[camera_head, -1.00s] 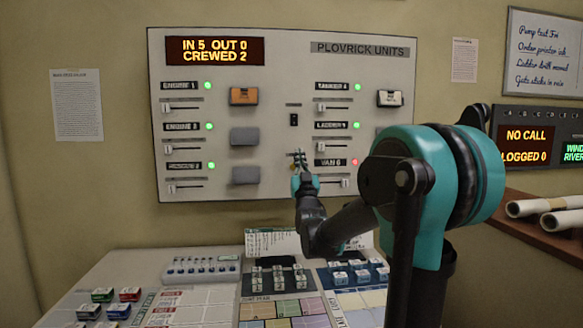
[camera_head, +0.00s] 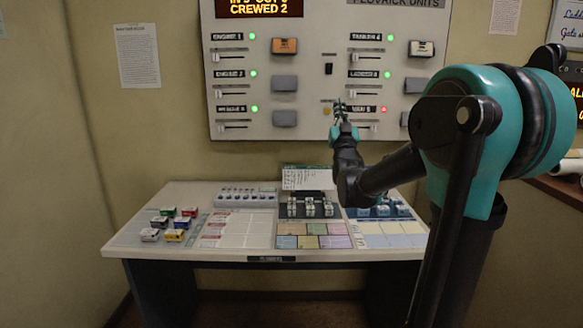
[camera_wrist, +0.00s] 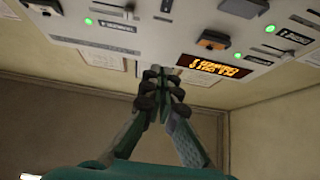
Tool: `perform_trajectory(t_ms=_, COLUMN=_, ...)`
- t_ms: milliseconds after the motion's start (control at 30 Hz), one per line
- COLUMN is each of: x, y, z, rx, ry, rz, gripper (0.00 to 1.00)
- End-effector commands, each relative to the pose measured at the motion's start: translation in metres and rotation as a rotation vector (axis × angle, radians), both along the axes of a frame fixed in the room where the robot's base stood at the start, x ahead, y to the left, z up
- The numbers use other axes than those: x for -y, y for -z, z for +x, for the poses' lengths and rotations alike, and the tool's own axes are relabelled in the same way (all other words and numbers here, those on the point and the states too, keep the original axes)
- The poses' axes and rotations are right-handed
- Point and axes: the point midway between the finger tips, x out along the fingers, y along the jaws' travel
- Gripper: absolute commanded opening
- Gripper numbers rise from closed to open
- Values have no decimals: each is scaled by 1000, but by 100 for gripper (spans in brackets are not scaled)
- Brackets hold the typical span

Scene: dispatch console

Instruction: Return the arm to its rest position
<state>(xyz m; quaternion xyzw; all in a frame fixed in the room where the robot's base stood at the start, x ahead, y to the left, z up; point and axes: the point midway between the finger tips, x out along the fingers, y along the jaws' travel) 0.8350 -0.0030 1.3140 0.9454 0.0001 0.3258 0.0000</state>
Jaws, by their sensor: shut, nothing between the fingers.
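My gripper (camera_head: 340,112) is raised in front of the lower middle of the wall panel (camera_head: 315,88). In the head view it overlaps the panel near the VAN 6 row, left of its red light. I cannot tell the exact gap to the panel. In the wrist view the two fingers (camera_wrist: 161,88) meet at their tips with nothing between them.
A shelf with paper rolls (camera_head: 568,168) is at the right. The floor before the desk is clear.

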Motion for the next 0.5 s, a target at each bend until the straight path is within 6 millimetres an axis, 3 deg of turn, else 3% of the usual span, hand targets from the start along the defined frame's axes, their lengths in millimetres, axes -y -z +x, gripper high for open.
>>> perform_trajectory(t_ms=267, x=0, y=28, z=1, rx=-114, ry=-11, rz=-9, gripper=0)
perform_trajectory(t_ms=500, x=1, y=70, z=-3, rx=-276, ry=-24, rz=-20, gripper=0)
